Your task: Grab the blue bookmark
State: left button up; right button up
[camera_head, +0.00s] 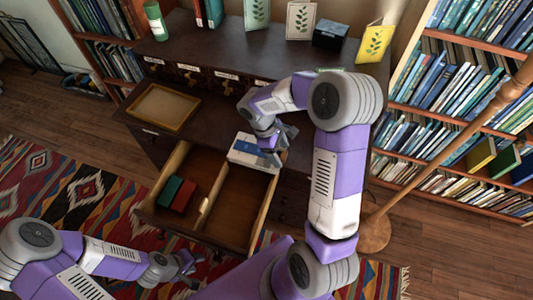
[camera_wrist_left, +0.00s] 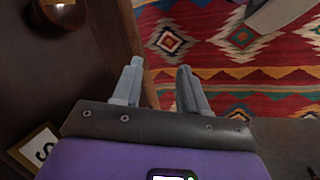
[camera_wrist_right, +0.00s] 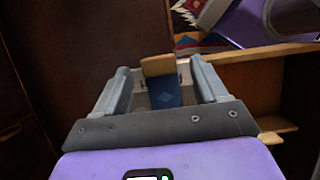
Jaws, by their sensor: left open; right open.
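The blue bookmark (camera_wrist_right: 166,93), with a pale diamond pattern, shows between the two fingers of my right gripper (camera_wrist_right: 160,72) in the right wrist view. In the head view the blue patch (camera_head: 251,150) lies on a white, box-like holder (camera_head: 240,157) at the back right of the open drawer. My right gripper (camera_head: 277,141) is open just over the holder's right part. I cannot tell whether its fingers touch the bookmark. My left gripper (camera_head: 188,263) is open and empty, low in front of the drawer, and shows above the rug in the left wrist view (camera_wrist_left: 160,78).
The open drawer (camera_head: 150,215) has a wooden divider; green (camera_head: 169,190) and red (camera_head: 184,196) blocks lie in its left compartment. A lamp pole (camera_head: 440,160) and bookshelf are at the right.

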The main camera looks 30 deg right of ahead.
jog(key=c, duration=1.1)
